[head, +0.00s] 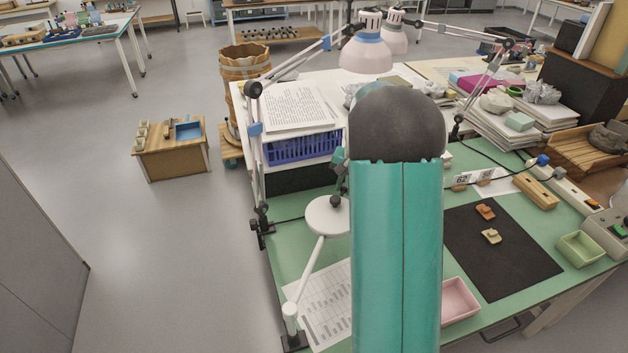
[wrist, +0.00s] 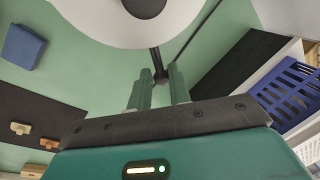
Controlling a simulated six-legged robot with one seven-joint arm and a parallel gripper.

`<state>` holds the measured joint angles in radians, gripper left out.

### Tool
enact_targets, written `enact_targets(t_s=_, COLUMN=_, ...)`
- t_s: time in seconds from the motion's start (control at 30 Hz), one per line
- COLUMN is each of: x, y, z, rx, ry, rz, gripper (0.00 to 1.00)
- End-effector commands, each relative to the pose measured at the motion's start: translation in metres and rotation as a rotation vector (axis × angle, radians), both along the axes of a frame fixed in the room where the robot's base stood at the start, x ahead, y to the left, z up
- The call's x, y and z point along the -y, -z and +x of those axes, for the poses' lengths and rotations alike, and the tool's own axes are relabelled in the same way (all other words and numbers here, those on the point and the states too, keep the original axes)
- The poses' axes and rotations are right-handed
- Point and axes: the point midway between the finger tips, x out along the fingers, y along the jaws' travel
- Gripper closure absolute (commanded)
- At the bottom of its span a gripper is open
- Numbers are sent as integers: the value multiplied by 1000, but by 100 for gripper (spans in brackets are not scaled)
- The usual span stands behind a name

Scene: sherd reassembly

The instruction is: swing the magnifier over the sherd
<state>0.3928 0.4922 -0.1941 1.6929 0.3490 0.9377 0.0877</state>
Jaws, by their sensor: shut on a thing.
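The magnifier (head: 325,216) is a white round head on a white jointed arm, standing over the left side of the green bench. Its white ring also shows at the top of the wrist view (wrist: 95,22), with a dark handle (wrist: 155,58) reaching towards me. My gripper (wrist: 160,84) is shut on that handle; in the head view my arm partly hides it. Two sherds lie on the black mat, right of the magnifier: an orange-brown one (head: 485,211) and a cream one (head: 491,237). The magnifier's head is apart from both and not above them.
The black mat (head: 520,270) lies on the bench right of my arm. A pink tray (head: 460,301) and a green tray (head: 580,249) stand near it. A printed sheet (head: 325,305) lies under the magnifier's arm. A blue basket (head: 303,148) and lamps (head: 367,52) stand behind.

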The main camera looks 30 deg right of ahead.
Motion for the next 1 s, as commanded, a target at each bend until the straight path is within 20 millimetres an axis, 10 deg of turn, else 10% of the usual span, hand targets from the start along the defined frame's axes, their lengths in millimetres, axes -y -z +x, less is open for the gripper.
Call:
enact_targets(t_s=0.5, x=82, y=-2, z=-166, rx=5, ry=500, rz=-2, gripper=100)
enact_targets(t_s=1.0, x=85, y=-2, z=-297, rx=6, ry=853, rz=-3, gripper=100)
